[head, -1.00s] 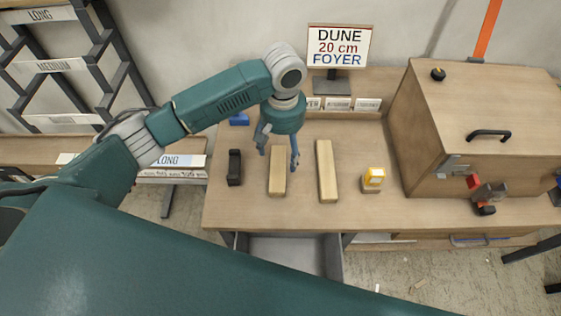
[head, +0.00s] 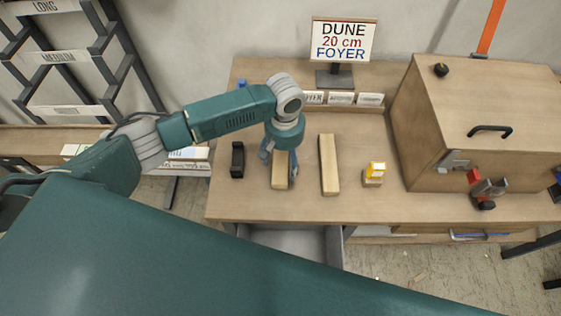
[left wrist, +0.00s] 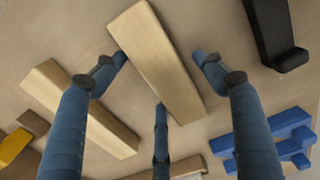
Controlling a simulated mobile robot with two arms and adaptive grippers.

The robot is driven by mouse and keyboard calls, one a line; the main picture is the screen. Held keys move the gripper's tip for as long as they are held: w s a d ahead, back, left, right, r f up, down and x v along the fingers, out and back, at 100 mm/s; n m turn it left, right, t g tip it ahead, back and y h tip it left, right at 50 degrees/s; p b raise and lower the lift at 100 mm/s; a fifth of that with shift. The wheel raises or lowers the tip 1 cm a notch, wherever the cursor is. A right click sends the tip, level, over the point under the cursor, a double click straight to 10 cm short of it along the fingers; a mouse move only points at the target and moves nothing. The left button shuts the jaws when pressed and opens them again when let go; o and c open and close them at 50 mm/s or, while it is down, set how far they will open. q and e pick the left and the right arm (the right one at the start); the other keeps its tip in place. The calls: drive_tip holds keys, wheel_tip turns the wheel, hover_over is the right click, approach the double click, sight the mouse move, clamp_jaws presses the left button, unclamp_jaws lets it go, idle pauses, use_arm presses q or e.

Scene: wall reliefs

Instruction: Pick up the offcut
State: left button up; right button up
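Two pale wooden blocks lie on the workbench (head: 220,205); I cannot tell which one is called the offcut. The shorter left block (head: 279,184) is under my left gripper (head: 280,160), which partly hides it. In the left wrist view this block (left wrist: 156,58) lies between the spread fingers of my left gripper (left wrist: 160,66), with bare gaps beside it. The gripper is open and holds nothing. The longer right block (head: 328,165) lies apart to the right; it also shows in the left wrist view (left wrist: 82,108). My right gripper is not in view.
A black holder (head: 238,160) stands left of the blocks, a yellow item (head: 375,170) right of them. A blue object (left wrist: 270,140) lies nearby. A sign (head: 344,40) reading DUNE 20 cm FOYER stands behind. A large wooden box (head: 420,120) takes the bench's right side.

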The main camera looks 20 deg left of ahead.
use_arm(q)
drive_tip(key=c, duration=1.1)
drive_tip(key=shift+o, duration=0.2)
